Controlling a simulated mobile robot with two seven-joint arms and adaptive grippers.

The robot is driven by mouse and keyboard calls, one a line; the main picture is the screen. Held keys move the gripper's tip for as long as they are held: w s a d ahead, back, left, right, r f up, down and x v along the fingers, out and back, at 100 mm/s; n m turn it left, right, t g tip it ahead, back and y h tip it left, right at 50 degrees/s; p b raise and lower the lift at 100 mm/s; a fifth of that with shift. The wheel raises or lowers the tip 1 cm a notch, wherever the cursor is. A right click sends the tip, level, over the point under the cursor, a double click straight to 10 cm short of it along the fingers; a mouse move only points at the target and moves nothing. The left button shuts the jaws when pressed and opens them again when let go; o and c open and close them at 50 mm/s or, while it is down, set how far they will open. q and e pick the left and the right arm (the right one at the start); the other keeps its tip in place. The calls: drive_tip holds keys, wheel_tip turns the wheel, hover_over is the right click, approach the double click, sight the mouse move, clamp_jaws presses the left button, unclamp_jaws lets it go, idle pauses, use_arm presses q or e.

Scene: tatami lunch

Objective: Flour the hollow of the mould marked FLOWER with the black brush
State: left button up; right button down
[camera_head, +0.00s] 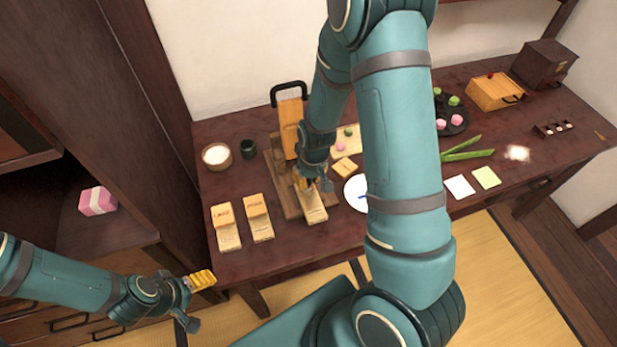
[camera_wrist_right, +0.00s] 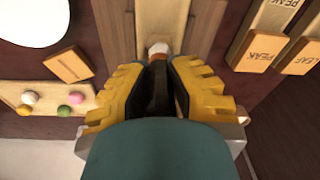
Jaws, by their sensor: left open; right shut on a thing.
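My right gripper (camera_head: 314,184) is shut on the black brush (camera_wrist_right: 159,90), whose orange band and pale tip point away between the yellow fingers. A long pale wooden mould (camera_head: 312,207) lies on the wooden stand below the gripper. In the right wrist view the brush tip overlaps this mould (camera_wrist_right: 162,18); I cannot tell whether they touch. Its hollow and marking are not visible. A loose wooden block (camera_wrist_right: 68,65) lies beside the stand; its lettering is too small to read. My left gripper (camera_head: 196,299) is open and empty, in front of the table at the left.
Moulds with blocks marked LEAF (camera_head: 224,214) and PEAK (camera_head: 256,206) lie left of the stand (camera_head: 283,185). A bowl of white powder (camera_head: 217,156) and a dark green cup (camera_head: 248,149) stand behind them. A white plate (camera_head: 355,190) is right of the stand, partly hidden by my arm.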

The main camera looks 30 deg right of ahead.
drive_tip(key=shift+f+b, duration=0.65)
drive_tip(key=shift+f, duration=0.2)
idle(0.3)
drive_tip(key=shift+d+r, duration=0.1)
drive_tip(key=shift+d, duration=0.1)
drive_tip(key=shift+a, duration=0.4)
idle(0.3)
drive_tip(key=shift+w+d, duration=0.2)
drive_tip(key=shift+d, duration=0.05)
drive_tip(key=shift+s+a, duration=0.1)
drive_tip(key=shift+s, duration=0.3)
drive_tip(key=shift+w+d, duration=0.15)
drive_tip(key=shift+d, duration=0.1)
drive_tip(key=shift+w+a, duration=0.1)
drive_tip(key=shift+a, duration=0.3)
idle(0.4)
drive_tip(key=shift+w+d, duration=0.15)
drive_tip(key=shift+d, duration=0.1)
drive_tip(key=shift+s+a, duration=0.1)
drive_tip(key=shift+s, duration=0.3)
